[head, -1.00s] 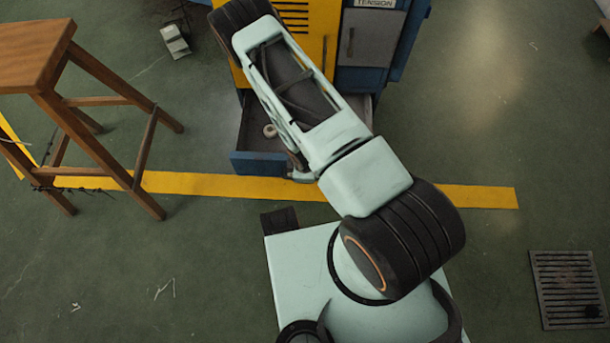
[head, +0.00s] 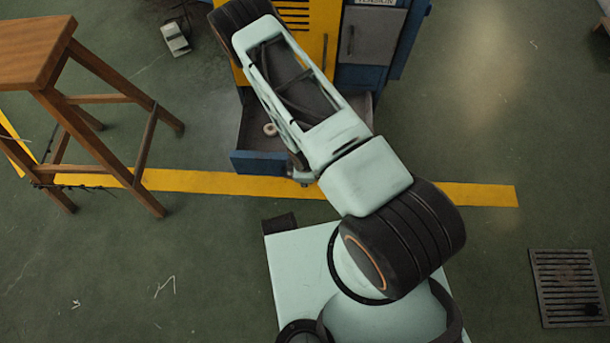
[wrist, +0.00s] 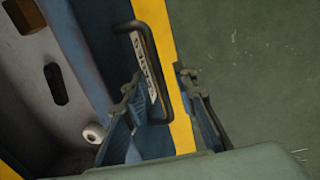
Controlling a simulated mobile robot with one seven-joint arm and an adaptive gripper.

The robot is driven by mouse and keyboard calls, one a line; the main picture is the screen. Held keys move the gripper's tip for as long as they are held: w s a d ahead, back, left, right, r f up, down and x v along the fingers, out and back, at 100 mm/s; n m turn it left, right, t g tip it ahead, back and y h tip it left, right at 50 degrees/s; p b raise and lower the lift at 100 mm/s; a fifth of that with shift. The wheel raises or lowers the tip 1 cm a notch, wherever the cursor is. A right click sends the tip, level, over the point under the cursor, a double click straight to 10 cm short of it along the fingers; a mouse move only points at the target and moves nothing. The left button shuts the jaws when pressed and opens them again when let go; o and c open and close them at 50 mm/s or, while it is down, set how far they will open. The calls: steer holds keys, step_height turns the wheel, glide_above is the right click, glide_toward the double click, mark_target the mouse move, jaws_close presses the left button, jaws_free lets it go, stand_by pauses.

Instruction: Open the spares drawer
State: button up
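The spares drawer (head: 256,163) is blue and stands pulled out from the bottom of the machine cabinet in the head view, its inside showing. In the wrist view the drawer (wrist: 90,45) runs down the left side, with a dark bar handle (wrist: 150,50) and a lettered plate on its front. My gripper (wrist: 156,78) is open, its fingers apart, one on each side of the handle's line. The near end of the handle lies close to the left finger; I cannot tell whether they touch. In the head view my arm hides most of the gripper.
A pale round piece (head: 270,129) lies in the drawer. The yellow and blue cabinet (head: 312,20) stands behind. A wooden stool (head: 36,60) is at the left. A yellow floor stripe (head: 200,183) crosses in front. A floor grate (head: 568,285) is at the right; the floor between is clear.

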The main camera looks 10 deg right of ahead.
steer(key=shift+r, duration=0.15)
step_height(320, 180, up, 12)
steer(key=s, duration=0.2)
steer(key=shift+a+f, duration=0.25)
steer(key=shift+s, duration=0.1)
stand_by(0.4)
